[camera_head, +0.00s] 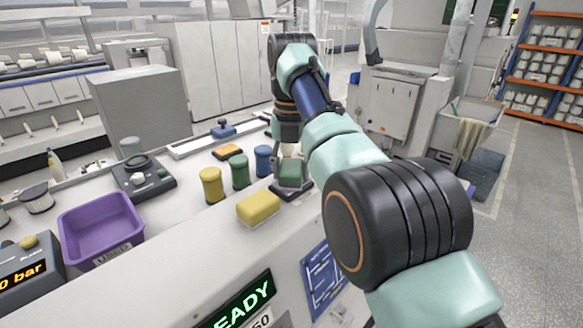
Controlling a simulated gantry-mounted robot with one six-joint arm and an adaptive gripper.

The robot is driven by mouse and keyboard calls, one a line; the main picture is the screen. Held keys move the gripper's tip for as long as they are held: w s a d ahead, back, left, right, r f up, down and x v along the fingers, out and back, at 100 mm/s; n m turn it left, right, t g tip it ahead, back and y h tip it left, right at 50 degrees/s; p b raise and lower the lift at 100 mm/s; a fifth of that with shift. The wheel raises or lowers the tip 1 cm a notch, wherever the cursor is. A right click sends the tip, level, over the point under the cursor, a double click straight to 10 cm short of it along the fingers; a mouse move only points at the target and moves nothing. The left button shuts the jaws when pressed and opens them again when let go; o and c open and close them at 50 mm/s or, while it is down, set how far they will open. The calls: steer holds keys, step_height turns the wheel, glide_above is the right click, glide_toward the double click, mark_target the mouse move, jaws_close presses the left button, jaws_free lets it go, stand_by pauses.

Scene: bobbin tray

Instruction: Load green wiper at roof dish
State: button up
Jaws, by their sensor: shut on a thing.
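My gripper (291,184) is low over the white worktop, right of the blue bobbin. A yellow wiper-like block (258,207) lies to the left of and nearer than the gripper, by the worktop's front edge. I cannot make out for sure which thing is the roof dish.
Yellow (211,185), green (239,171) and blue (263,161) bobbins stand in a row left of my gripper. A purple bin (100,228) stands at left. A dark device (145,178) is behind it. My arm covers the right side.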

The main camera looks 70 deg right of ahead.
mark_target(292, 166)
steer(key=shift+f, duration=0.1)
stand_by(0.3)
step_height(292, 166, up, 7)
steer(key=p, duration=0.7)
